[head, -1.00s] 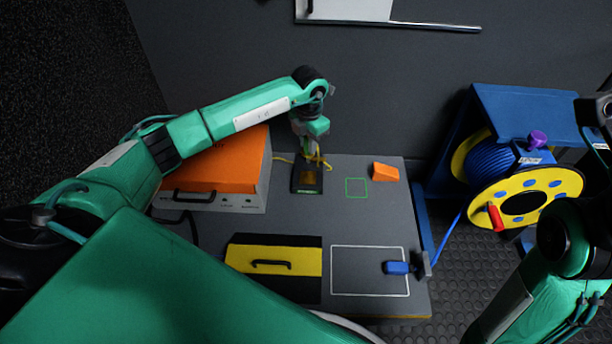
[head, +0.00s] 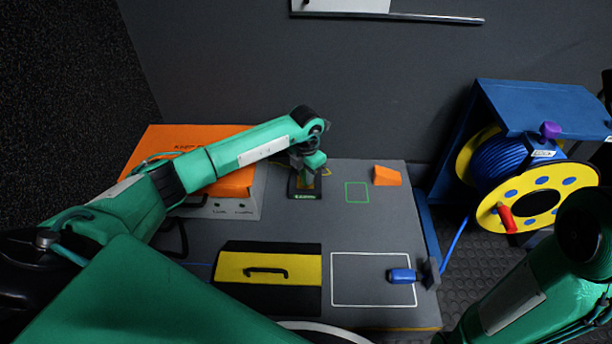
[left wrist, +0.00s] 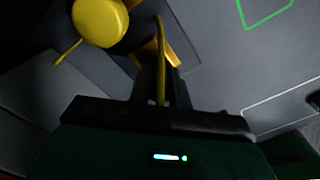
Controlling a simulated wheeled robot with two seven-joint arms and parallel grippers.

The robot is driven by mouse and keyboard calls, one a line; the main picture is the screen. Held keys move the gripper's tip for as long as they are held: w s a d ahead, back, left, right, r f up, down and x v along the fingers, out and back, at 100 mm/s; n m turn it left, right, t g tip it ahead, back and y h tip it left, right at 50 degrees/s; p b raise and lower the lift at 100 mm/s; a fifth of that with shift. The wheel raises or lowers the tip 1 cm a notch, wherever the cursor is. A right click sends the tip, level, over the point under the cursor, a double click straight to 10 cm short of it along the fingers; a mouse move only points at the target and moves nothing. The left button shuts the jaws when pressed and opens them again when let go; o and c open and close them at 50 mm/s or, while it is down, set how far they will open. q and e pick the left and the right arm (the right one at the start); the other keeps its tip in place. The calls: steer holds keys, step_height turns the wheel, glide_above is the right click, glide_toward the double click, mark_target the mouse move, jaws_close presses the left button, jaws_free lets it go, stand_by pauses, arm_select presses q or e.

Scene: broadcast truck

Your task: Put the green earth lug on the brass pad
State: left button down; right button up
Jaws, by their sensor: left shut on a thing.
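My left gripper (head: 304,180) points down just over the black plate (head: 291,193) that bears the brass pad (head: 304,183). The gripper hides part of the pad. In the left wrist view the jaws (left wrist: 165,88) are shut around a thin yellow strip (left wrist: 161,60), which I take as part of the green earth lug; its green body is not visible. A brass-coloured surface (left wrist: 148,53) shows behind the fingers. I cannot tell whether the lug touches the pad.
An orange-topped case (head: 240,182) stands left of the plate. An orange wedge (head: 387,176) and a green outline (head: 357,193) lie right. A black and yellow case (head: 268,269) and a blue connector (head: 402,276) are in front. A cable reel (head: 540,204) stands far right.

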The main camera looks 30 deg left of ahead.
arm_select(q)
steer(key=shift+f, duration=0.1)
steer(key=c, duration=1.3)
jaws_free()
